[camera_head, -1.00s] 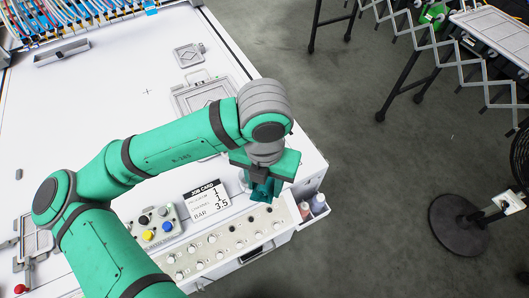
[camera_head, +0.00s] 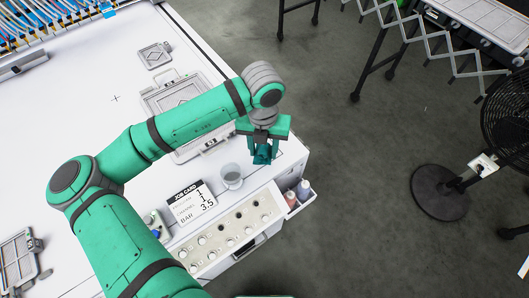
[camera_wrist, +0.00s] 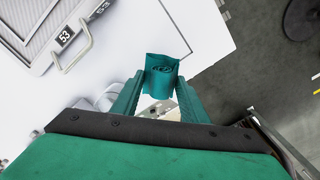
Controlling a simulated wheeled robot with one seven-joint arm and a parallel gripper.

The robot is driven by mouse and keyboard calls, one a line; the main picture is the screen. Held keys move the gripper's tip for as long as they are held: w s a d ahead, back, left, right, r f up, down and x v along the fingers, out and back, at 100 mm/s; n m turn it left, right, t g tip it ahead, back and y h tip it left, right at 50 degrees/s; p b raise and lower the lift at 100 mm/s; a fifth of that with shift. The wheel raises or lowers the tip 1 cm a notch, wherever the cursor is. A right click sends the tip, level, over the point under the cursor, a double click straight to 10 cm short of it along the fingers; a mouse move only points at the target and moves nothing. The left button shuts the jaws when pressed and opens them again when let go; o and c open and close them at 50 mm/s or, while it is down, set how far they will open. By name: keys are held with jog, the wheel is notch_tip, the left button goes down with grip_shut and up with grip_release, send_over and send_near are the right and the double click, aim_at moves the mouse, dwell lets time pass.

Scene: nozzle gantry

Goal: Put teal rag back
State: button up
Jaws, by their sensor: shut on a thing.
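The teal rag (camera_head: 262,157) hangs rolled or bunched in my gripper (camera_head: 264,143), above the right corner of the white table (camera_head: 120,120). In the wrist view the rag (camera_wrist: 162,73) sits between the fingertips (camera_wrist: 158,92), with a dark round mark on its face. My gripper is shut on it. The rag appears above the surface, but its exact height is hard to tell. A clear cup (camera_head: 231,176) stands on the table to the lower left of the gripper.
A job card (camera_head: 190,203) and a knob panel (camera_head: 228,228) lie near the front edge. A side bin (camera_head: 300,200) with bottles hangs at the table's right end. A framed plate (camera_head: 180,105) lies behind the arm. A fan (camera_head: 440,190) stands on the floor, right.

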aim_at(265, 153)
jog(key=shift+w+d+f, duration=0.1)
jog(key=shift+w+f, duration=0.25)
jog(key=shift+w+d+f, duration=0.1)
jog(key=shift+w+f, duration=0.05)
jog(key=shift+f, duration=0.8)
jog(key=shift+w+f, duration=0.1)
jog(key=shift+f, duration=0.8)
jog(key=shift+f, duration=0.1)
jog(key=o, duration=1)
jog(key=shift+o, duration=0.2)
notch_tip(265, 153, up, 12)
jog(key=shift+r, duration=0.15)
